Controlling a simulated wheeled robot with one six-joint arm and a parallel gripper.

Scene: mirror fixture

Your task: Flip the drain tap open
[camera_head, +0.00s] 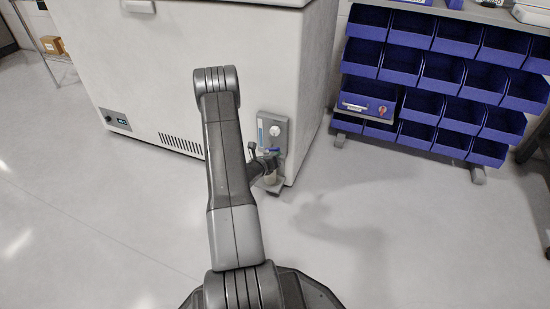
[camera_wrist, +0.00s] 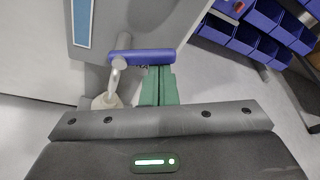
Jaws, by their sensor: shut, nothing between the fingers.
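The drain tap has a blue lever handle (camera_wrist: 142,56) lying crosswise over a grey metal spout (camera_wrist: 117,78). In the head view the blue lever (camera_head: 271,151) shows small, low on a grey panel (camera_head: 278,128) at the corner of the white chest. My gripper's green fingers (camera_wrist: 158,70) are shut and empty. Their tips are at the right half of the lever, overlapping its lower edge in the wrist view; I cannot tell whether they touch it. In the head view my gripper is small and dark beside the tap, its fingers hard to make out.
A pale container (camera_wrist: 106,101) sits under the spout. The white chest (camera_head: 200,60) stands behind the tap. A rack of blue bins (camera_head: 440,85) is to the right, with a blue-and-grey box (camera_head: 366,106) on it. The floor (camera_head: 420,230) at front right is clear.

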